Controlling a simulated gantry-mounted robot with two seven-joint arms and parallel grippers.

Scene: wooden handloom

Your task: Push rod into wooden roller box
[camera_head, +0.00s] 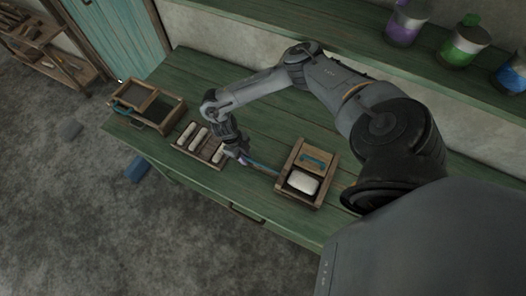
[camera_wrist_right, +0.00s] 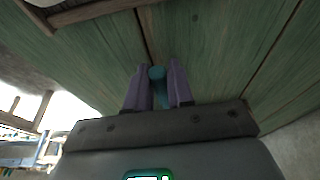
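The wooden roller box (camera_head: 330,187) stands on the green table. It holds a white roller (camera_head: 302,182) and a wooden piece with a teal handle. My right gripper (camera_head: 243,156) is left of the box, low over the table. It is shut on a thin teal rod (camera_head: 262,165) that reaches toward the box's left wall. I cannot tell whether the tip touches the box or has entered it. In the right wrist view the rod's end (camera_wrist_right: 157,73) shows between the two purple-grey fingers (camera_wrist_right: 158,88). My left gripper is not in view.
A tray of pale rollers (camera_head: 187,150) lies left of my right gripper. A wooden frame box (camera_head: 160,128) is farther left. Jars (camera_head: 462,42) stand on the back shelf. A blue block (camera_head: 136,168) lies beyond the table's front edge. The table behind the tray is clear.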

